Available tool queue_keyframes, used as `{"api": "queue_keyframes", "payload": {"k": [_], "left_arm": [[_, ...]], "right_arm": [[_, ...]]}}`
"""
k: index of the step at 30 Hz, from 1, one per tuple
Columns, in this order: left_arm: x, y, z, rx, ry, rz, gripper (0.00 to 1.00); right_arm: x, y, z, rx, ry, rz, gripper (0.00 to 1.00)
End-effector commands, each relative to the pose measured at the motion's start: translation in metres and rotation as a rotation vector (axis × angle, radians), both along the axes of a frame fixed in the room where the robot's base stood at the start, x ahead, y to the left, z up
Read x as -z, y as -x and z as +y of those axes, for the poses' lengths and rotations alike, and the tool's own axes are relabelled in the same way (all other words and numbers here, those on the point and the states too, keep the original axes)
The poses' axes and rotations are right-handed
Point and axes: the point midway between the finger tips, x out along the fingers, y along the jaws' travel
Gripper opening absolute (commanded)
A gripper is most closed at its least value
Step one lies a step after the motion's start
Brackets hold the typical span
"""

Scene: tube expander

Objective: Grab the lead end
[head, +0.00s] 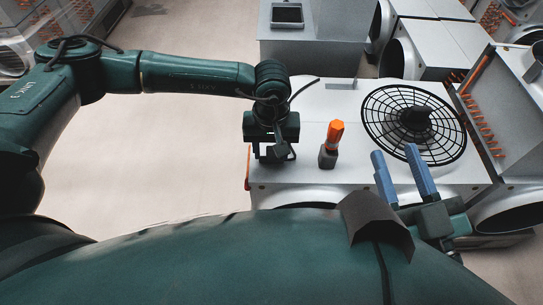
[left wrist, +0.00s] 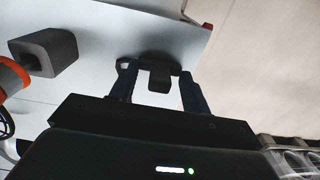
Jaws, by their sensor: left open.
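My left gripper (head: 274,153) is over the near left corner of the white unit's top. In the left wrist view its two fingers (left wrist: 158,82) are apart, with a small dark block (left wrist: 159,78) between their tips. Gaps show on both sides of the block. I cannot tell whether this block is the lead end. The holder also shows in the left wrist view (left wrist: 52,52). My right gripper (head: 395,152) has two blue fingers spread apart, with nothing seen between them.
The white unit (head: 330,110) carries a round black fan grille (head: 415,118) on its right half. More white units with round ducts (head: 400,65) stand behind and to the right. The floor (head: 150,150) at left is clear.

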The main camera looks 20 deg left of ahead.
Motion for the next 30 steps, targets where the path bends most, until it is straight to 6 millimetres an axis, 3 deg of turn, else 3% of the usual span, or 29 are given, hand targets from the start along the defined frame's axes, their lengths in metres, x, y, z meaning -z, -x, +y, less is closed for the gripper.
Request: {"api": "queue_keyframes", "payload": {"k": [2,19,26,30], "left_arm": [[-0.001,0.000,0.000,0.000,0.001,0.000,0.46],[-0.001,0.000,0.000,0.000,0.001,0.000,0.00],[-0.003,0.000,0.000,0.000,0.001,-0.001,0.00],[-0.018,-0.001,-0.001,0.000,0.003,-0.003,0.00]], "right_arm": [[-0.002,0.001,0.000,-0.004,0.001,-0.004,0.36],[0.004,0.001,0.001,-0.004,0.006,0.007,0.36],[0.003,0.001,0.001,0.001,0.000,0.008,0.36],[-0.003,0.000,0.001,0.004,0.006,0.005,0.36]]}}
